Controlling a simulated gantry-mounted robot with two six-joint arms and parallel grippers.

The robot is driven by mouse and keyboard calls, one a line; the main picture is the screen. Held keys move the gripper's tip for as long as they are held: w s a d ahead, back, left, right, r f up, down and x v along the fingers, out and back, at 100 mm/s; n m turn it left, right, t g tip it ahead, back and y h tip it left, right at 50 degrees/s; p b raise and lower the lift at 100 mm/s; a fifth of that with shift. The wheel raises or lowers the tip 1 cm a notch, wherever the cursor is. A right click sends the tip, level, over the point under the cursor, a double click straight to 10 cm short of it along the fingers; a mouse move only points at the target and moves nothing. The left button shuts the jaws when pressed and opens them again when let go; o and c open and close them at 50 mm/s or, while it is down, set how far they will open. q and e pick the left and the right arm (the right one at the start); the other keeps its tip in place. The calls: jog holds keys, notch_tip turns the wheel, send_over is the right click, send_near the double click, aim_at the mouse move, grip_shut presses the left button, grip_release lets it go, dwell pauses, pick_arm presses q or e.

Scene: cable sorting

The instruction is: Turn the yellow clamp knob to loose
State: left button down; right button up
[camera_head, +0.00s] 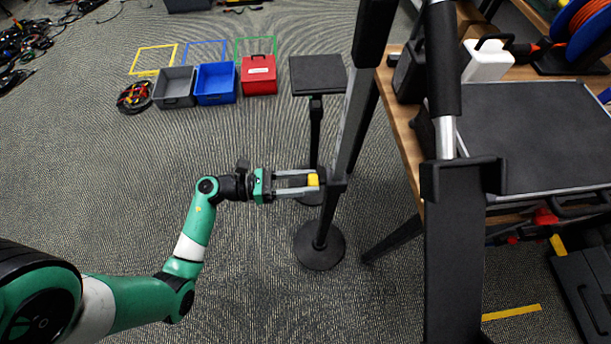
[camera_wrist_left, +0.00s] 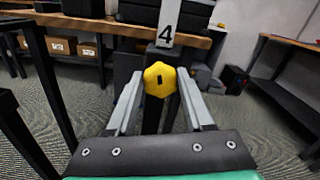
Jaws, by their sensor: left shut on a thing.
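The yellow clamp knob (camera_head: 313,180) sits on the side of a dark upright stand (camera_head: 342,130) in the head view. My right gripper is not in view.
A workbench (camera_head: 398,112) with a dark case (camera_head: 545,130) stands right of the stand. A small black-topped stand (camera_head: 318,75) is behind. Grey (camera_head: 174,88), blue (camera_head: 215,84) and red (camera_head: 259,75) bins stand at the back left. The floor left of the stand is mostly clear.

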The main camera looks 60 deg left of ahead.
pick_arm(q)
jog(key=n+p, duration=0.5)
jog(key=n, duration=0.3)
jog(key=n+p, duration=0.6)
jog(key=n, duration=0.2)
jog(key=shift+a+f+n, duration=0.15)
jog(key=shift+f+n, duration=0.05)
jog(key=shift+n, duration=0.2)
dwell(0.3)
jog(key=shift+c, duration=1.4)
grip_release()
